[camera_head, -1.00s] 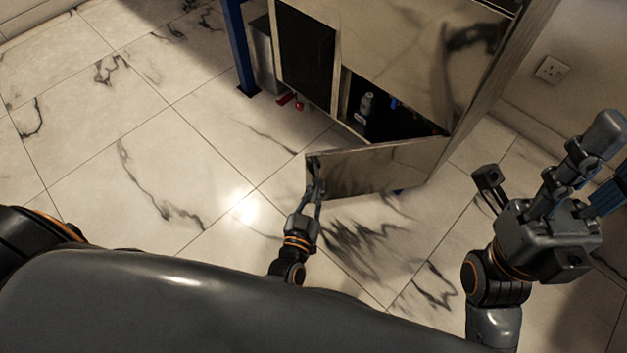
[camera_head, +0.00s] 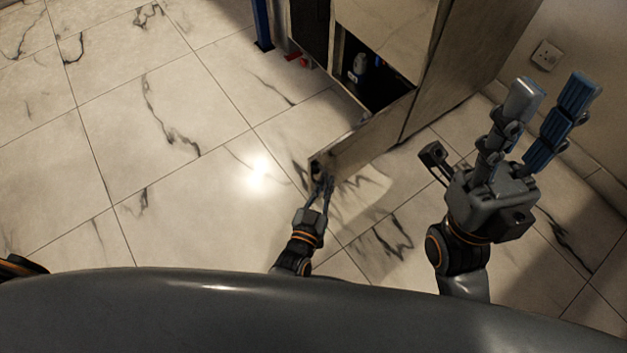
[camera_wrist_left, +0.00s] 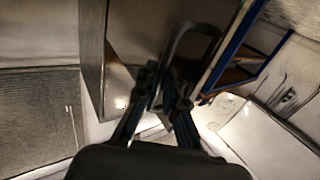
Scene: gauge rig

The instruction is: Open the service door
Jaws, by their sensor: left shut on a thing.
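The service door (camera_head: 365,146) is the low panel of the metal cabinet (camera_head: 388,28). It stands swung out from the cabinet front, hinged at its right side, and the dark opening behind it shows. My left gripper (camera_head: 321,180) is shut at the door's free left edge, on the dark handle. In the left wrist view the handle (camera_wrist_left: 190,34) is a dark loop just beyond my left fingertips (camera_wrist_left: 160,100); the exact contact is hard to see. My right gripper (camera_head: 530,125) is raised to the right of the cabinet, its fingers spread and empty.
Inside the opening are a small pale bottle (camera_head: 360,63) and a blue item (camera_head: 378,61). A blue post (camera_head: 262,24) and red parts (camera_head: 303,62) stand left of the cabinet. A wall socket (camera_head: 546,55) is behind. The tiled floor (camera_head: 150,160) at left is clear.

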